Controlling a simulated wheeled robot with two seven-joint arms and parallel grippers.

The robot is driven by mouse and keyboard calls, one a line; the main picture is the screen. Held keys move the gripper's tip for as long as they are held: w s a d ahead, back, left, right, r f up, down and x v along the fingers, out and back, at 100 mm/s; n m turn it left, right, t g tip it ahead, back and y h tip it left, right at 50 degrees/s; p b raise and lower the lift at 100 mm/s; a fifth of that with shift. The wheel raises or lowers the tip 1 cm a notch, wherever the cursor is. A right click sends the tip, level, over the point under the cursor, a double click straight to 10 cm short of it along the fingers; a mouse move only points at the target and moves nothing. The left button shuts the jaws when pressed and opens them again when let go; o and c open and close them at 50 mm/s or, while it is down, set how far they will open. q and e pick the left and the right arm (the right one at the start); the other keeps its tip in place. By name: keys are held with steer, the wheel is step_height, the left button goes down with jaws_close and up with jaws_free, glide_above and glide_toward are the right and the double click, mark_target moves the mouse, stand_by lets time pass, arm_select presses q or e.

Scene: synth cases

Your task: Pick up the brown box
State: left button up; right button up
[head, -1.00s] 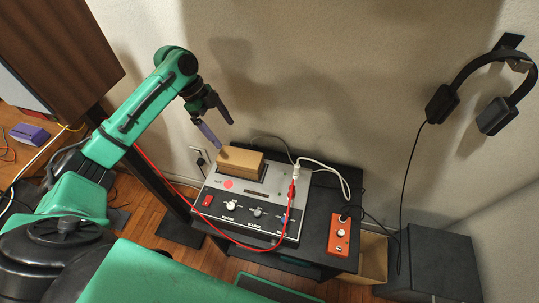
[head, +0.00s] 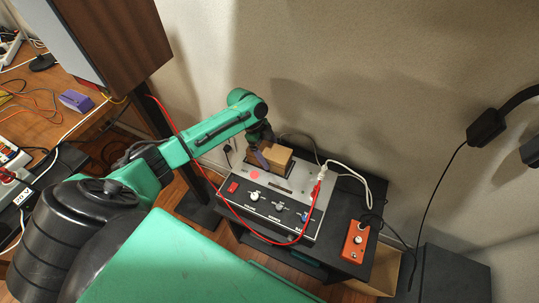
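The brown box (head: 279,159) lies on top of the grey device with knobs (head: 255,194), which stands on a dark table. My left gripper (head: 263,152) is at the box's left end, pointing down. One purplish finger shows against the near left side of the box. The other finger is hidden behind the wrist or the box, so I cannot tell whether the gripper is closed on it. The box appears to rest on the device. My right gripper is not in view.
A red cable (head: 222,196) loops in front of the device, and a white cable (head: 352,173) plugs in at its right. An orange pedal box (head: 355,240) sits on the table's right side. The wall (head: 390,90) is close behind. Headphones (head: 487,127) hang at the right.

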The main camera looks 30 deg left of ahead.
arm_select(q)
steer(key=c, duration=1)
steer(key=shift+r, duration=0.1)
